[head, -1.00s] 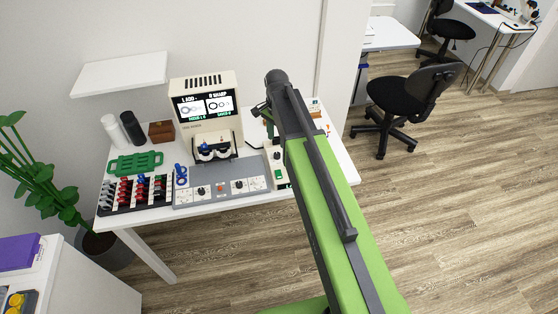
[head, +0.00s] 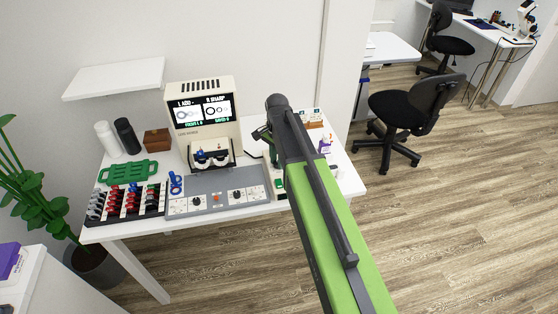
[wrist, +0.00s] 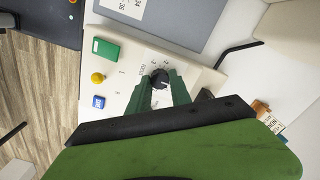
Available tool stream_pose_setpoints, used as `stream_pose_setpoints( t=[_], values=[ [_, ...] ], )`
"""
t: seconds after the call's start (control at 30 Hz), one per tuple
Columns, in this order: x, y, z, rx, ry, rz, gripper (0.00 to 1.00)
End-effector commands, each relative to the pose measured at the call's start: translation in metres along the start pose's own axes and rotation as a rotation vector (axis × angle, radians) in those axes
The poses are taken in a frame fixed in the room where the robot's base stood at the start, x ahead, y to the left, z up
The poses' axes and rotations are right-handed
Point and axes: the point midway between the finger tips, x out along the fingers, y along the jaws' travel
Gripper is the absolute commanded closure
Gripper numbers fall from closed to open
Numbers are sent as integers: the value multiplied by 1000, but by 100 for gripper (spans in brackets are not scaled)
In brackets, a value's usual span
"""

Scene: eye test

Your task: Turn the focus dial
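The focus dial (wrist: 160,79) is a round black knob with a light pointer line, on a pale control box (wrist: 118,78) in the wrist view. My gripper (wrist: 161,76) has its two green fingers on either side of the dial, and the fingertips seem to touch it. In the head view my gripper (head: 264,138) reaches down over the right part of the white table (head: 245,213). My arm hides the dial there. A pale device with a lit screen (head: 203,107) stands at the back; its right heading seems to read "R SHARP".
The box also has a green block (wrist: 105,48), a yellow knob (wrist: 97,78) and a blue button (wrist: 99,102). A grey panel with dials (head: 215,192), a rack of coloured parts (head: 126,203) and a green tray (head: 127,172) lie to the left. A black chair (head: 415,110) stands right.

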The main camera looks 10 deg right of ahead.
Motion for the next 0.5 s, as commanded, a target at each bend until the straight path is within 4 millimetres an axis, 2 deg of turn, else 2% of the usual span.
stream_pose_setpoints(
  t=[0.07,0.17,0.2,0.5],
  values=[
    [0,0,0,0,0,0,100],
    [0,0,0,0,0,0,100],
    [0,5,-7,6,0,0,100],
    [0,2,-2,-50,2,2,100]
  ],
)
